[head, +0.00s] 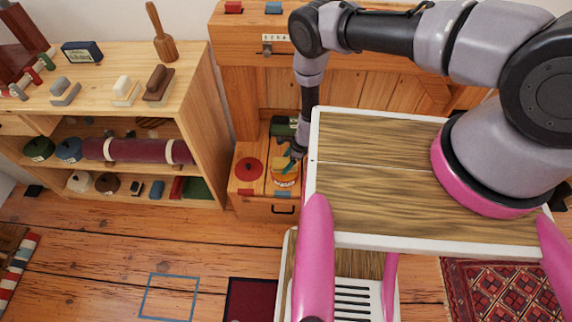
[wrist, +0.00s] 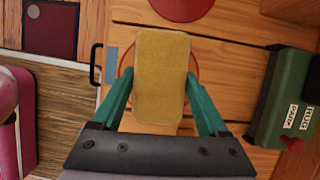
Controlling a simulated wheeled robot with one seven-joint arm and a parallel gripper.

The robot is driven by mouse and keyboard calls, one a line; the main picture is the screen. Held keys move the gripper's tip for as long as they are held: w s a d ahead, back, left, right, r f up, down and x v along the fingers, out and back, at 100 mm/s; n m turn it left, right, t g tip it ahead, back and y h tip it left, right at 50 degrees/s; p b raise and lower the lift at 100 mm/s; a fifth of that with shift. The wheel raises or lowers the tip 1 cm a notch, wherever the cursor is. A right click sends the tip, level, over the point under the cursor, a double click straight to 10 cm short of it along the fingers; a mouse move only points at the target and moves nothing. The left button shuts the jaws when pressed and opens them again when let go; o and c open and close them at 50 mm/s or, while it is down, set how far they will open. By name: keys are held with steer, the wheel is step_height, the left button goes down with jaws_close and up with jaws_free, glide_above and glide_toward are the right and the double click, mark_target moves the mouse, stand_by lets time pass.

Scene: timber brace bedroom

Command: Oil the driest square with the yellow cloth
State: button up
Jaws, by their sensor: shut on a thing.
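My gripper (head: 291,160) is low over the wooden bench, beside my white-edged top. In the wrist view my gripper (wrist: 160,92) has its teal fingers on both sides of a yellow cloth (wrist: 160,65), shaped like a flat pad. The cloth also shows in the head view (head: 285,180). A blue-outlined square (head: 168,297) and a dark red square (head: 250,301) lie on the floor. I cannot tell any square's dryness.
Another red disc (head: 249,169) lies beside the cloth. A green box (wrist: 283,95) labelled RUG stands on the bench to the right. A shelf unit (head: 195,75) with blocks and rolls stands left. A patterned rug (head: 495,290) lies right. Floor at left front is mostly clear.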

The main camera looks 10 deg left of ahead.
mark_target(281, 162)
steer(key=shift+r, duration=2.75)
